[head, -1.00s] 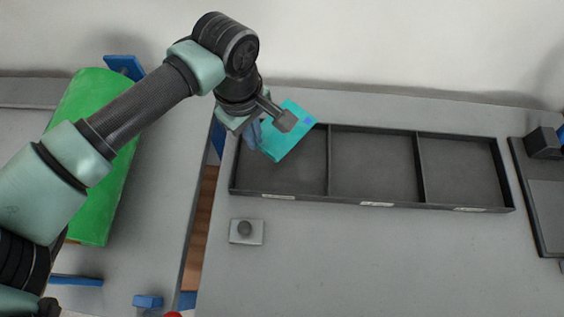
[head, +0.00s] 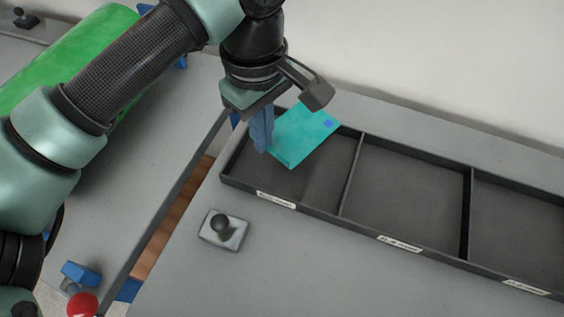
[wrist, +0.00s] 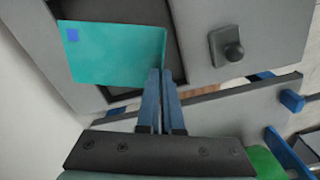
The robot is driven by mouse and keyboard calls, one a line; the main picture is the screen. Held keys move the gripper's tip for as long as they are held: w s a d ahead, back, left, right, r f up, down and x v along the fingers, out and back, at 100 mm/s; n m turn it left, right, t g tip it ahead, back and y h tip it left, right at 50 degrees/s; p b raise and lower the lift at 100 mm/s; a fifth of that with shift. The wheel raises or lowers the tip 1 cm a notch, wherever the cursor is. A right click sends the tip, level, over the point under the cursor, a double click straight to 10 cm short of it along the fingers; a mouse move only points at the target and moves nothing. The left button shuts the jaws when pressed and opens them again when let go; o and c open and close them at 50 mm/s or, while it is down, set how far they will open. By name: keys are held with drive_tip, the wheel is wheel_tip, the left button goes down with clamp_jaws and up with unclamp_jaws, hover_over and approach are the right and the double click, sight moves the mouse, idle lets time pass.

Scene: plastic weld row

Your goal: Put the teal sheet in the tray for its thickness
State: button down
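The teal sheet (head: 306,137) is a thin flat piece with a small blue mark near one corner. My gripper (head: 262,136) is shut on its near left edge, and the sheet slants over the left compartment of the black tray row (head: 290,190). In the wrist view the sheet (wrist: 115,55) sticks out to the left from the blue fingers (wrist: 162,75). I cannot tell whether the sheet touches the compartment floor or wall. The row has three compartments, each with a white label (head: 276,199) on the front rim; the label text is too small to read.
A grey plate with a dark knob (head: 222,228) lies on the table in front of the row. A green roll (head: 70,65) lies on the separate surface at left, across a gap. A red ball-shaped knob (head: 82,304) is at bottom left. The wall is behind.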

sight(267, 176)
wheel_tip(267, 176, down, 8)
drive_tip(key=shift+f+b, duration=0.1)
drive_tip(key=shift+b, duration=0.2)
drive_tip(key=shift+f, duration=0.1)
drive_tip(key=shift+f+b, duration=0.15)
drive_tip(key=shift+b, duration=0.15)
drive_tip(key=c, duration=1.1)
unclamp_jaws()
wheel_tip(267, 176, up, 13)
drive_tip(key=shift+f+p, duration=0.2)
drive_tip(key=shift+p, duration=0.7)
